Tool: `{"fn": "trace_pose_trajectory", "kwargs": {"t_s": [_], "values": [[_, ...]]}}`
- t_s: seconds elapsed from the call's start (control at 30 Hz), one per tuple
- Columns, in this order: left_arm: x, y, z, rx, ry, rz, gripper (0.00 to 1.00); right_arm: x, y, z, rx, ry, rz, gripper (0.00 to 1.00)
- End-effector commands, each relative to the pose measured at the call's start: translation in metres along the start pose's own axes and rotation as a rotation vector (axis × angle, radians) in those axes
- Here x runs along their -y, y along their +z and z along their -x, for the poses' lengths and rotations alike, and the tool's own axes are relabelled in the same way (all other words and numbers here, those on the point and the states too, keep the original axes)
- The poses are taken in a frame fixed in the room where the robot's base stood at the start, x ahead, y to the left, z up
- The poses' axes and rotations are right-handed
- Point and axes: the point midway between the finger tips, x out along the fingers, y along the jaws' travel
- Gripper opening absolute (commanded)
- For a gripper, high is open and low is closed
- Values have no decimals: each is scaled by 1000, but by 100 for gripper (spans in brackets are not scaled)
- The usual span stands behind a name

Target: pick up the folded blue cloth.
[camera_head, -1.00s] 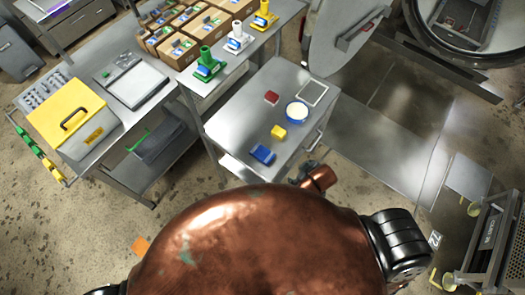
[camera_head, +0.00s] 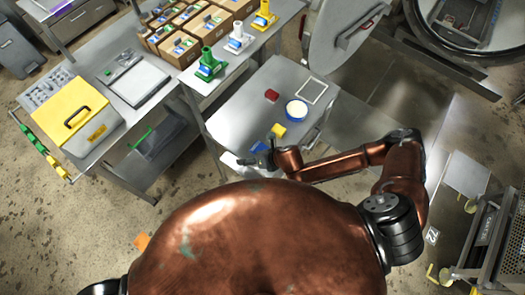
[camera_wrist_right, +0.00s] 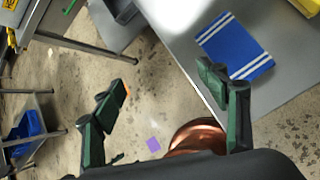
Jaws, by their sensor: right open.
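The folded blue cloth (camera_head: 259,146) lies on the near edge of a small steel table (camera_head: 235,118); my right gripper partly covers it in the head view. In the right wrist view the cloth (camera_wrist_right: 236,46) is flat, blue with white stripes, near the table's edge. My right gripper (camera_head: 256,161) is open and empty beside the cloth. In the wrist view its fingers (camera_wrist_right: 165,85) are spread: one shows against the floor, the other overlaps the table edge just below the cloth. My left gripper is not in view.
A yellow block (camera_head: 278,130) sits close to the cloth. A bench with a yellow-lidded box (camera_head: 72,108) stands left.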

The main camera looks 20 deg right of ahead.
Motion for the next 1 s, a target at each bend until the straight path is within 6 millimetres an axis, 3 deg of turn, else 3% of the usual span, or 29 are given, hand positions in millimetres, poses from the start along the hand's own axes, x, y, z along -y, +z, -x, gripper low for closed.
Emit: {"fn": "trace_pose_trajectory", "kwargs": {"t_s": [0.03,0.1,0.2,0.3,0.67,1.0], "values": [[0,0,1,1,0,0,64,26,3,3,-15,-29,128,67],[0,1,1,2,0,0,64,52,1,8,-43,-51,267,67],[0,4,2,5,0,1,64,82,0,14,-74,-75,402,67],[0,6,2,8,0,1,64,98,0,18,-92,-86,471,67],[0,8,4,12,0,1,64,105,-3,-15,-100,-88,493,67],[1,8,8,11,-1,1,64,108,-3,-57,-99,-88,491,67]]}}
